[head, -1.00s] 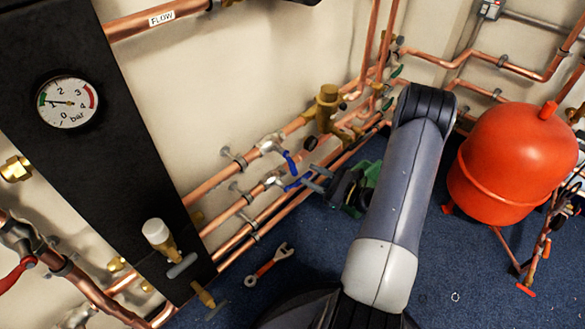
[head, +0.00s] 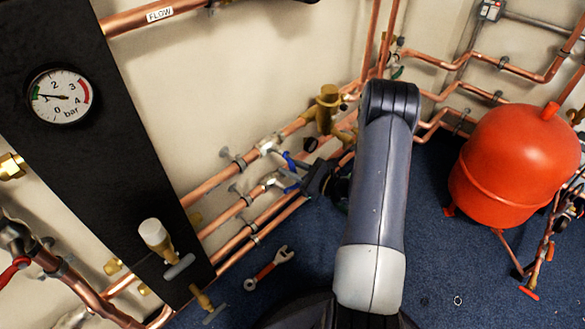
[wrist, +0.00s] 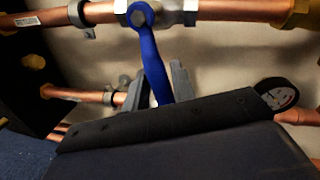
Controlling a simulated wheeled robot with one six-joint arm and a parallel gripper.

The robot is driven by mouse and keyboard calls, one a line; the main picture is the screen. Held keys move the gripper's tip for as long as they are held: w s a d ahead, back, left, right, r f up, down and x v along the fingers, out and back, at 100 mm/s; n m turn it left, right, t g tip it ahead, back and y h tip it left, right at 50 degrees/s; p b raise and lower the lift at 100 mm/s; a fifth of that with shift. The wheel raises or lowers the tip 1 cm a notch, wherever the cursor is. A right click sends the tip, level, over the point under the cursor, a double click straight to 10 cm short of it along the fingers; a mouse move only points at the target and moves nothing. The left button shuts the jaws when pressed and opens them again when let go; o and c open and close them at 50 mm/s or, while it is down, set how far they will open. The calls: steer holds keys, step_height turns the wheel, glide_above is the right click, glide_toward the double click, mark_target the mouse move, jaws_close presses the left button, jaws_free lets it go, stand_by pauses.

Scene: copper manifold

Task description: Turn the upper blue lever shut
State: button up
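In the wrist view the upper blue lever (wrist: 153,65) hangs down and slightly right from its valve (wrist: 142,14) on the upper copper pipe, crosswise to the pipe. My gripper (wrist: 160,90) is open, with one grey finger on each side of the lever's lower end. Gaps show beside the lever; I cannot tell whether either finger touches it. In the head view the upper blue lever (head: 289,160) is small, and the lower blue lever (head: 291,188) is close beside my gripper (head: 300,178), partly hidden by it.
A lower copper pipe (wrist: 65,93) runs behind my fingers. A small round gauge (wrist: 280,96) is at the right of the wrist view. A black panel with a pressure gauge (head: 61,95) stands left. A red tank (head: 515,160) stands right. A spanner (head: 270,268) lies on the floor.

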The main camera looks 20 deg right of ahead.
jaws_close()
steer(key=a+m, duration=0.1)
steer(key=s+m, duration=0.1)
steer(key=m, duration=0.1)
steer(key=shift+a+f+m+t, duration=0.1)
steer(key=shift+a+m+t, duration=0.2)
steer(key=shift+a+t, duration=0.1)
steer(key=shift+o, duration=1.6)
jaws_free()
steer(key=p+v, duration=0.2)
steer(key=v, duration=0.8)
steer(key=shift+s+d, duration=0.2)
steer(key=shift+d, duration=0.1)
